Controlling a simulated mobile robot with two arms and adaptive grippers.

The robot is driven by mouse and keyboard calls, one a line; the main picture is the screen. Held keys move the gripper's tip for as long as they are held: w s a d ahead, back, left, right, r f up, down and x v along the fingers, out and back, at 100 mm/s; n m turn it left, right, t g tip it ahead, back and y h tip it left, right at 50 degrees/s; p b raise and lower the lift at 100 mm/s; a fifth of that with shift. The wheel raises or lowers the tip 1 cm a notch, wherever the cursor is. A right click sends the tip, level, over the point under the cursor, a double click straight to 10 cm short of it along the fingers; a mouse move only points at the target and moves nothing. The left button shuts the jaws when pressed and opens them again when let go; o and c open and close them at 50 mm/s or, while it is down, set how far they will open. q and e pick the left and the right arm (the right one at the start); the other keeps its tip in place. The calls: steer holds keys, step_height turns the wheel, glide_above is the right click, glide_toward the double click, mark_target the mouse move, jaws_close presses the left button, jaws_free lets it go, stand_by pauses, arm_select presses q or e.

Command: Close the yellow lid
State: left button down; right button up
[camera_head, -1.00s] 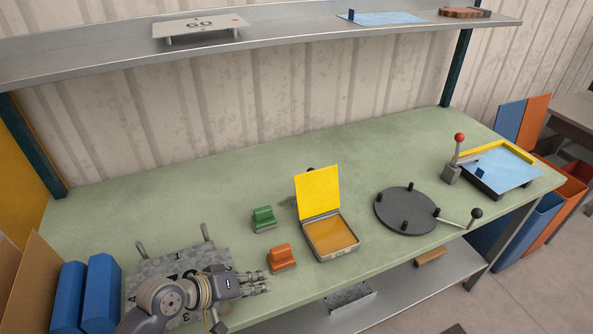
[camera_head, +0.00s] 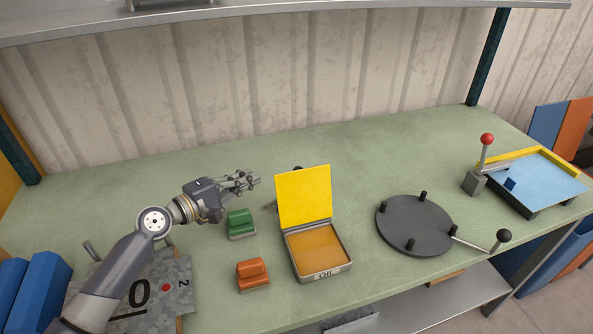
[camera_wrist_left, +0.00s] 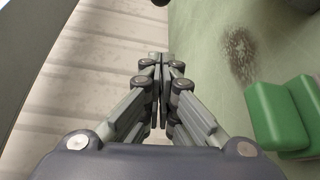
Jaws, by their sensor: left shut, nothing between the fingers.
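My left gripper (camera_head: 250,181) is above the table, left of the lid and behind the green block (camera_head: 240,224). Its fingers are shut with nothing between them, as the left wrist view (camera_wrist_left: 160,62) also shows. It is apart from the lid. The lid is not visible in the left wrist view. My right gripper is not in view.
The green block (camera_wrist_left: 284,115) is near my fingers. An orange block (camera_head: 253,274) is left of the box. A black turntable (camera_head: 412,224) with pegs and a red-knobbed lever (camera_head: 483,160) stand to the right. The table behind the lid is mostly clear.

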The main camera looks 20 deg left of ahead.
arm_select(q)
steer(key=r+p+x, duration=0.1)
steer(key=p+x, duration=0.2)
steer(key=x, duration=0.7)
steer(key=s+d+p, duration=0.2)
steer(key=s, duration=0.1)
steer(key=shift+d+r+p, duration=0.1)
steer(key=shift+d+p, duration=0.1)
steer(key=shift+p, duration=0.2)
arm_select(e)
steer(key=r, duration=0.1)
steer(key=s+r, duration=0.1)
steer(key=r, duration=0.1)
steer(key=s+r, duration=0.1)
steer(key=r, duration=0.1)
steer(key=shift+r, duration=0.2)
arm_select(q)
steer(key=shift+d, duration=0.15)
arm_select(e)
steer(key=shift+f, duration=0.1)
